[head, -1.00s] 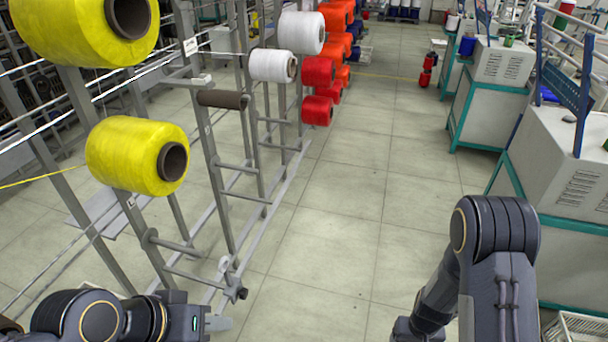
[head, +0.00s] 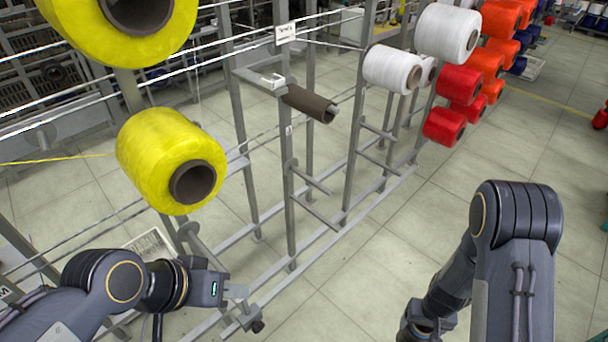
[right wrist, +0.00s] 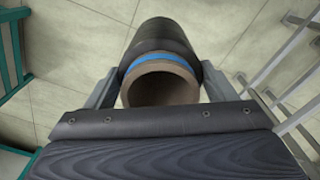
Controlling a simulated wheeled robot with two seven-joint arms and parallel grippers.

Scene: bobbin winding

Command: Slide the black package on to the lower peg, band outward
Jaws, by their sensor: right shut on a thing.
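The black package (right wrist: 162,42) shows in the right wrist view, with a blue band (right wrist: 158,64) around its near end and a brown tube mouth (right wrist: 160,88) facing the camera. My right gripper (right wrist: 160,80) is shut on it, one finger on each side. In the head view my right arm comes down at the lower right; its fingers and the package are out of frame. Bare pegs (head: 311,176) (head: 322,216) stick out from the rack posts, low down. My left gripper (head: 236,292) is at the lower left, by the rack's foot; its finger gap is unclear.
The rack (head: 290,200) carries yellow packages (head: 170,160), a brown empty tube (head: 310,103), white packages (head: 393,69) and red packages (head: 444,126). Thread lines run across the left. Open tiled floor (head: 390,250) lies between the rack and my right arm.

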